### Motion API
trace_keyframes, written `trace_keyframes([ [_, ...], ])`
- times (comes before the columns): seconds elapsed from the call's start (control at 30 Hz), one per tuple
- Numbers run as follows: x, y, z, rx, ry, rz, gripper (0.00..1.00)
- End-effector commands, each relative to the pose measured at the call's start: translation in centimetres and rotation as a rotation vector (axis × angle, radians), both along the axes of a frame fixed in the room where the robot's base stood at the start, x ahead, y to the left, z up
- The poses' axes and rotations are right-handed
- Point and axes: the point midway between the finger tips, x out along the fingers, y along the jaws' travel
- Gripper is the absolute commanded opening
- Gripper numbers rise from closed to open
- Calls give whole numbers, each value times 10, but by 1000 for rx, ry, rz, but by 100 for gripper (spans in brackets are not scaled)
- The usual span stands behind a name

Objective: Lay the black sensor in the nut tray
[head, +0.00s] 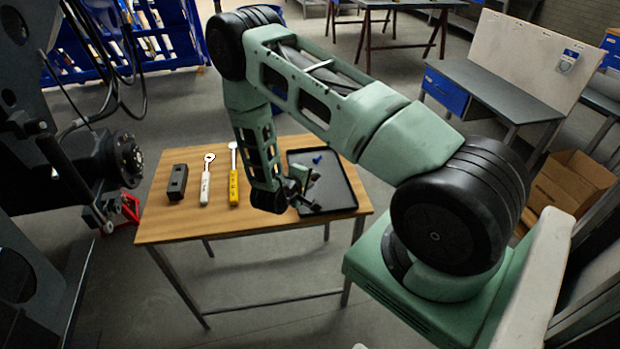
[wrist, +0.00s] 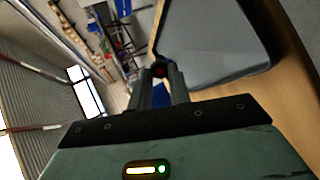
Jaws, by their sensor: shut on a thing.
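My gripper (wrist: 160,76) is shut on a small dark piece with a red spot, the black sensor (wrist: 159,69), between its fingertips in the wrist view. In the head view my gripper (head: 311,190) hangs low over the left part of the nut tray, a flat black tray (head: 342,193) at the table's right end. The held sensor is too small and dark to make out there. The tray also shows as a grey panel in the wrist view (wrist: 218,50), to the right of the fingertips. A small blue piece (head: 317,159) lies in the tray's far part.
On the wooden table (head: 190,225) lie a black block (head: 177,182), a white-handled wrench (head: 205,185) and a yellow-handled tool (head: 234,185), left of my arm. Dark machinery (head: 105,165) with hoses stands at the left. The table's front strip is clear.

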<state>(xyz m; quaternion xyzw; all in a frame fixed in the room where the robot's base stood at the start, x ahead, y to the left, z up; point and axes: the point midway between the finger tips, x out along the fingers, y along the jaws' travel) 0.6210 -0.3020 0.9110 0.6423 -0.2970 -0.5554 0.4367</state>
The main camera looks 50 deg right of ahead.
Motion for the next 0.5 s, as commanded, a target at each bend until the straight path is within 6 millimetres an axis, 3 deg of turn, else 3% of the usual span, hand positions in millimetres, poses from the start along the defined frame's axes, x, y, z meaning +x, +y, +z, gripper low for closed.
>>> trace_keyframes([
  [0.37, 0, 3, 2, -1, -1, 8, 0],
  [0.5, 0, 3, -9, -1, 0, 7, 0],
])
